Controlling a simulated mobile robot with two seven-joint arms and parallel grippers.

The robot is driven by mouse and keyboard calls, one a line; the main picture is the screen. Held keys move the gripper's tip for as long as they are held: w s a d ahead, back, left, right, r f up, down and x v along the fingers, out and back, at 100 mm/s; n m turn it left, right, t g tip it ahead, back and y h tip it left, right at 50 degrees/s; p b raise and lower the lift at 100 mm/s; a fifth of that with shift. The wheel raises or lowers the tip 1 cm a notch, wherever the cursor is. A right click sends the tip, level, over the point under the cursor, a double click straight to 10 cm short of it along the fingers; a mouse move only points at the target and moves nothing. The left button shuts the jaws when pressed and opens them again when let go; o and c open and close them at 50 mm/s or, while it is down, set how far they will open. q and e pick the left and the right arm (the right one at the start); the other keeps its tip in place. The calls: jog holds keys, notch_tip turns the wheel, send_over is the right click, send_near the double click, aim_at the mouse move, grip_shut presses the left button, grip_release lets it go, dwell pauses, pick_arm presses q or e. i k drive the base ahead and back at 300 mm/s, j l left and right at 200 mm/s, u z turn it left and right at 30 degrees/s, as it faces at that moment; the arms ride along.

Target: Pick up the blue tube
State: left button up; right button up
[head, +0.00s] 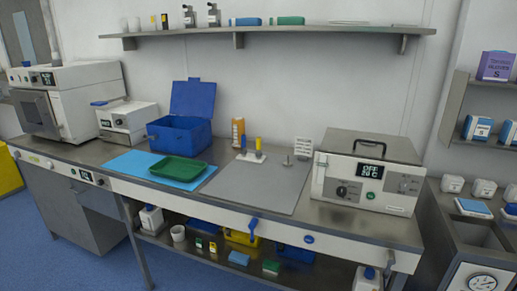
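A small blue upright piece (243,143), which looks like the blue tube, stands in a small white holder (250,157) on the grey mat (258,184). A yellow upright piece (258,144) stands beside it in the same holder. At this size I cannot make out the tube's full shape. Neither of my grippers is in view.
An orange bottle (238,131) stands behind the holder. To the left are an open blue box (180,134) and a green tray (178,169) on a light blue sheet (133,165). A white heater unit (369,172) stands right. The front of the mat is clear.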

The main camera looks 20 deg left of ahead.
aim_at(243, 151)
jog(key=i+l+u, duration=0.15)
jog(key=i+l, duration=0.6)
